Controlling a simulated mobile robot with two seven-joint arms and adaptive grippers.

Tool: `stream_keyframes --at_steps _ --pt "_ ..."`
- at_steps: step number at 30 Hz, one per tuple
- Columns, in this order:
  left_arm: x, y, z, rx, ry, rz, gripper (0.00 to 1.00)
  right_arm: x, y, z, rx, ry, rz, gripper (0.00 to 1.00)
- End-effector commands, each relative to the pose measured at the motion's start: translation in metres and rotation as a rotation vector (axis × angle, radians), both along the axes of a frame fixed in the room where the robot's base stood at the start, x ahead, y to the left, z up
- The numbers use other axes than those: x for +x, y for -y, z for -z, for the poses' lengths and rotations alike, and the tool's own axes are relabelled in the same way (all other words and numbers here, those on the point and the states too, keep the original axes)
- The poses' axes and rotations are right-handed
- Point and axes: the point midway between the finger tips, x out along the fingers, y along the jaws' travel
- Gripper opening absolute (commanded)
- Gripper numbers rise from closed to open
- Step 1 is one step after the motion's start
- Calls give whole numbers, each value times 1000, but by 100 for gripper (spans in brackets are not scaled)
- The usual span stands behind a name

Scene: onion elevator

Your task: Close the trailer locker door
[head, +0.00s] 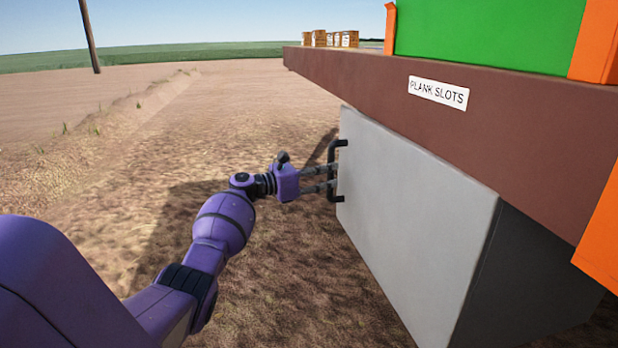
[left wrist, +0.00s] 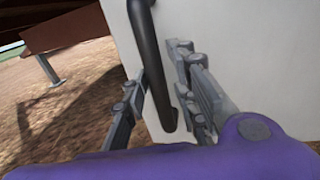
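The trailer locker is a grey box under the trailer bed, and its pale grey door (head: 405,215) faces left in the head view. The door's black bar handle (head: 331,172) stands upright at its far edge. In the left wrist view the handle (left wrist: 155,70) passes between the fingers, with a gap visible on the sides. My left gripper (head: 325,179) is open around the handle, beside the pale door panel (left wrist: 215,45). Whether the door's far edge sits flush is hidden. My right gripper is not in view.
The brown trailer bed (head: 480,128) with a "PLANK SLOTS" label (head: 438,92) overhangs the locker. Orange posts (head: 598,40) and a green panel (head: 480,30) stand above it. Small crates (head: 335,39) sit at the far end. Bare dirt ground (head: 130,150) lies open to the left.

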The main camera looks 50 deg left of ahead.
Motion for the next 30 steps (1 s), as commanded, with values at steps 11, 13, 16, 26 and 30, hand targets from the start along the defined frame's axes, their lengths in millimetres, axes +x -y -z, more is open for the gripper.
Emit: stream_keyframes --at_steps 11,13,16,26,30 --pt "-59 -14 1 0 -2 5 25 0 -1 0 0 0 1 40" --pt "-63 -15 1 -1 -2 5 25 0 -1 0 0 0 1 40" --pt "-64 -15 1 -1 -2 6 25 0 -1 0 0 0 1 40" --pt "-66 -18 1 -1 -2 5 25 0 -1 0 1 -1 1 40" --pt "-72 -26 1 -1 -2 3 25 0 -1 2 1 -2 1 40"
